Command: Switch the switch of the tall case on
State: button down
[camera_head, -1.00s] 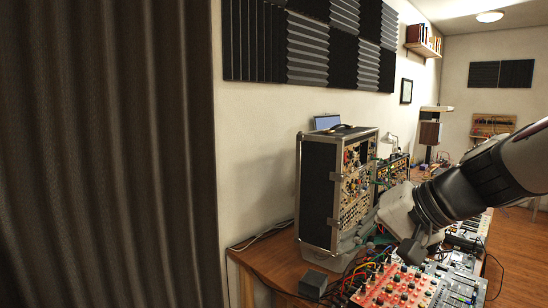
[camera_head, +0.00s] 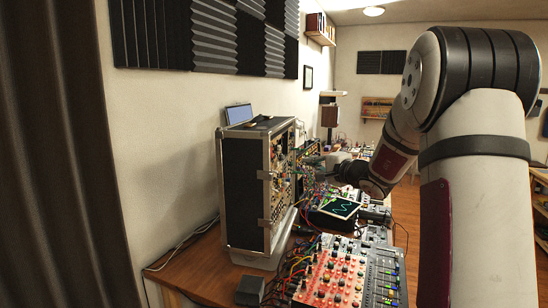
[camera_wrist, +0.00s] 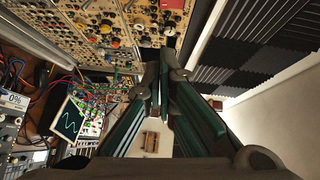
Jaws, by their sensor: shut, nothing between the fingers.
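The tall case (camera_head: 245,190) is a black box with metal edges, standing on the desk by the wall. Its front panel of knobs, jacks and cables faces right in the head view and fills the top of the wrist view (camera_wrist: 105,30). I cannot pick out the switch for certain among the small parts. My gripper (camera_wrist: 164,70) is shut and empty, its green-sided fingers pointing toward the panel in the wrist view. In the head view it is small and dark beside the panel's front, partly lost against the gear. I cannot tell whether it touches the panel.
A red mixer (camera_head: 335,278) and a tablet with a wave trace (camera_head: 340,207) lie on the desk (camera_head: 190,265) in front, with loose cables around. A lower rack stands behind the case. A small dark box (camera_head: 250,290) sits near the desk's front edge.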

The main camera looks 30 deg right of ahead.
jog(key=shift+w, duration=0.1)
jog(key=p, duration=0.2)
send_near(272, 152)
jog(key=w+d+f, duration=0.2)
jog(key=w+d, duration=0.2)
jog(key=d, duration=0.1)
jog(key=shift+w+a+f+p, duration=0.2)
jog(key=shift+w+a+p, duration=0.15)
jog(key=shift+w+a, duration=1)
